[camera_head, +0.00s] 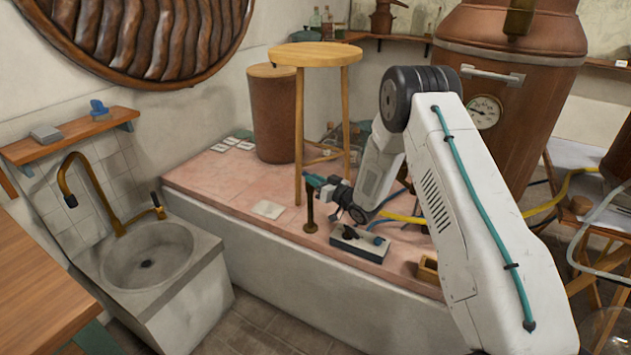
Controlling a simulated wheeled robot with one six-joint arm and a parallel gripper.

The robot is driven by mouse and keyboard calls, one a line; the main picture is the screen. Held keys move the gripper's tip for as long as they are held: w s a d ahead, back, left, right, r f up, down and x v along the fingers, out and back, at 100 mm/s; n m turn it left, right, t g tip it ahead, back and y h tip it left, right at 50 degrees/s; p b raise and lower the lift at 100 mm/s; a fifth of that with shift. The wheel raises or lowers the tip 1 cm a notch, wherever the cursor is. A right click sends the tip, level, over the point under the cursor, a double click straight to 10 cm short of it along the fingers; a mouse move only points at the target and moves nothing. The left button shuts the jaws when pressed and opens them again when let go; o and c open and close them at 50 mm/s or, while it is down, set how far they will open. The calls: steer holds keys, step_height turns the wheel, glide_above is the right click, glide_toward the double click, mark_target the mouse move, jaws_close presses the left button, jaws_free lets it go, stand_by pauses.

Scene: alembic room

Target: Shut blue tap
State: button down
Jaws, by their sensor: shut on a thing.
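A slim brass-brown post (310,212) stands upright on the pink tiled platform, with a small teal-blue tap handle (311,179) at its top. My gripper (322,186) reaches in from the right at the height of the post's top. It is shut on the blue tap, and its jaws cover part of the handle. The handle's exact angle is too small to tell.
A grey block with a dark base (360,243) lies just right of the post, near the front edge of the platform (235,196). A wooden stool (315,54) stands close behind. A stone sink (150,262) is at left, a copper still (508,110) at right.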

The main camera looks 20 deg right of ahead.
steer(key=shift+w+d+n+g+y, duration=0.1)
steer(key=shift+d+n+g+y, duration=0.05)
steer(key=shift+n+g+y, duration=0.8)
steer(key=shift+w+d+n+g+y, duration=0.15)
steer(key=shift+n+g+y, duration=0.55)
steer(key=shift+y, duration=0.45)
steer(key=c, duration=1.3)
jaws_free()
steer(key=shift+c, duration=0.2)
steer(key=v, duration=0.8)
